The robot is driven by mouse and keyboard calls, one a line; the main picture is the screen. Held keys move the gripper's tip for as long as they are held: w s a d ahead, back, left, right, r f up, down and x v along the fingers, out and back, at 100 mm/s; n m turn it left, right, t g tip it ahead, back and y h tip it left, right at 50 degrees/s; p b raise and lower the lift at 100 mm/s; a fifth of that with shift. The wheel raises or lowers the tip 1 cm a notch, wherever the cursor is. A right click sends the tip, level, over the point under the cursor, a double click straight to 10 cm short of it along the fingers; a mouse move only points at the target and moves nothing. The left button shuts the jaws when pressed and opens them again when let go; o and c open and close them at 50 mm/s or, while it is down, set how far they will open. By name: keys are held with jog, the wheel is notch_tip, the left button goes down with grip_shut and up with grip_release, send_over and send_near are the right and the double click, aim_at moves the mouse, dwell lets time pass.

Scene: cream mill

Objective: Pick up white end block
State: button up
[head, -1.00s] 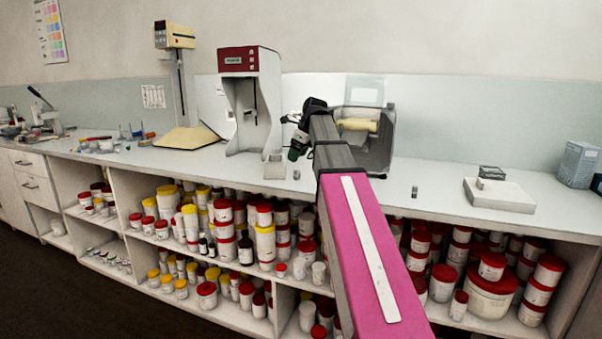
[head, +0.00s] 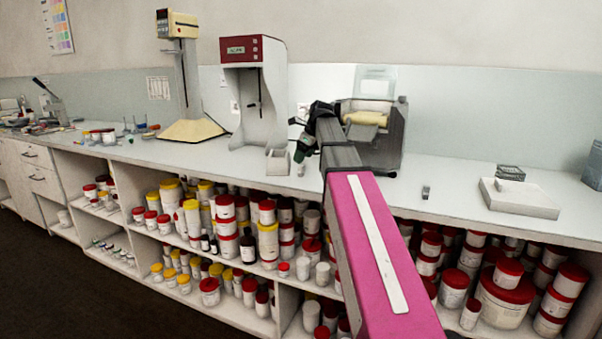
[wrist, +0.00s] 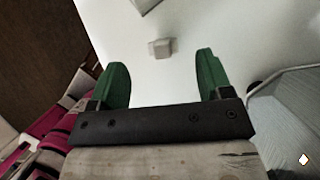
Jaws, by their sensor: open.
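A small pale block (wrist: 159,48), which looks like the white end block, lies on the white counter in the wrist view. It is beyond my fingertips and roughly midway between them, apart from both. My gripper (wrist: 162,68) is open, with its two green fingers spread and nothing between them. In the head view the small block (head: 301,170) lies near the counter's front edge, just below my green fingers (head: 300,152). My arm covers part of the counter to its right.
A grey machine with a roller (head: 385,135) stands behind my arm. A small dark block (head: 426,192) and a pale tray (head: 518,198) lie to the right.

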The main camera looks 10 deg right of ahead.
aim_at(301, 166)
jog(key=shift+d+x, duration=0.15)
jog(key=shift+x, duration=1.1)
jog(key=shift+d+x, duration=0.15)
jog(key=shift+x, duration=1.1)
jog(key=shift+s+f, duration=0.1)
jog(key=shift+s, duration=0.05)
jog(key=c, duration=1)
